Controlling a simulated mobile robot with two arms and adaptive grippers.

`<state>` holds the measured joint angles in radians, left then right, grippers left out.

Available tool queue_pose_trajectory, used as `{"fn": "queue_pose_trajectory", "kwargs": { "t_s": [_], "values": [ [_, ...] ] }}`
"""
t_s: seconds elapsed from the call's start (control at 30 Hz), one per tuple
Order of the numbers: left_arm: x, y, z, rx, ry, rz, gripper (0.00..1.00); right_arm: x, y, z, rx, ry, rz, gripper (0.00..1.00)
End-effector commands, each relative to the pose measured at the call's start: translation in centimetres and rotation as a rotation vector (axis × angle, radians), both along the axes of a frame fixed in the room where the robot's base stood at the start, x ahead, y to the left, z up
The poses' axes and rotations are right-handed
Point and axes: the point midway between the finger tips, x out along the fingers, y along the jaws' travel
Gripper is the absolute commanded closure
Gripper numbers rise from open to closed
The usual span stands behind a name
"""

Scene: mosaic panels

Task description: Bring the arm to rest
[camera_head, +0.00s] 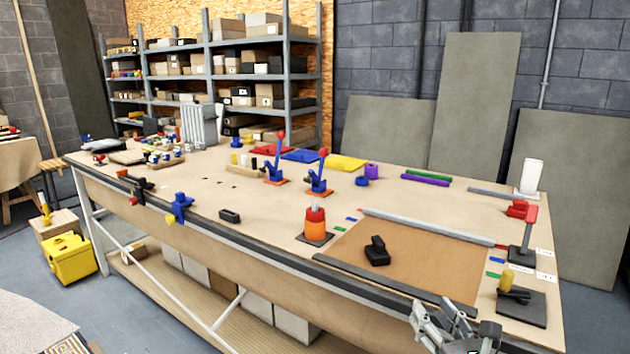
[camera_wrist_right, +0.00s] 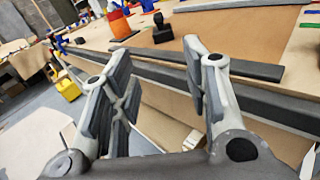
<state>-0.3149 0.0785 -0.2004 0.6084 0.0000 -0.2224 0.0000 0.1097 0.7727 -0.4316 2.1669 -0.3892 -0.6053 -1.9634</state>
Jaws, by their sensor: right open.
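My right gripper (camera_head: 455,325) is at the front right edge of the workbench (camera_head: 300,192) in the head view, in front of the long dark bar on the bench edge. In the right wrist view its two fingers (camera_wrist_right: 158,90) stand wide apart with nothing between them. The bench front edge and a brown panel show beyond the fingers. My left gripper is not in either view.
A yellow-handled tool (camera_head: 508,284) sits on a dark pad at the right. Red-handled clamps (camera_head: 319,175) stand farther back. A yellow case (camera_head: 70,261) is at the left.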

Motion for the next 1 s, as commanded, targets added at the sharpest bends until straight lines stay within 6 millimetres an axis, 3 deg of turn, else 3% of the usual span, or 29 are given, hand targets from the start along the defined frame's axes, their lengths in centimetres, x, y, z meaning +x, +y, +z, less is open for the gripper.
{"fn": "queue_pose_trajectory", "kwargs": {
  "t_s": [0.33,0.57,0.73,0.9,1.0],
  "values": [
    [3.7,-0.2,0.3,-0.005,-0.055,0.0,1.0,-1.9,-0.4,-3.7,0.384,0.167,-0.112,0.57],
    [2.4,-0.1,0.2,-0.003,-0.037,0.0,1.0,-4.8,-0.7,-7.9,0.796,0.333,-0.275,0.57],
    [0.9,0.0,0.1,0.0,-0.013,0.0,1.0,-9.6,-0.8,-13.3,1.284,0.503,-0.544,0.57],
    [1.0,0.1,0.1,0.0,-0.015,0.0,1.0,-16.3,-0.5,-18.4,1.776,0.608,-0.927,0.57],
    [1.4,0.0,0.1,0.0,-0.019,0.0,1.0,-19.9,-0.1,-20.4,1.992,0.615,-1.151,0.57]
  ]
}}
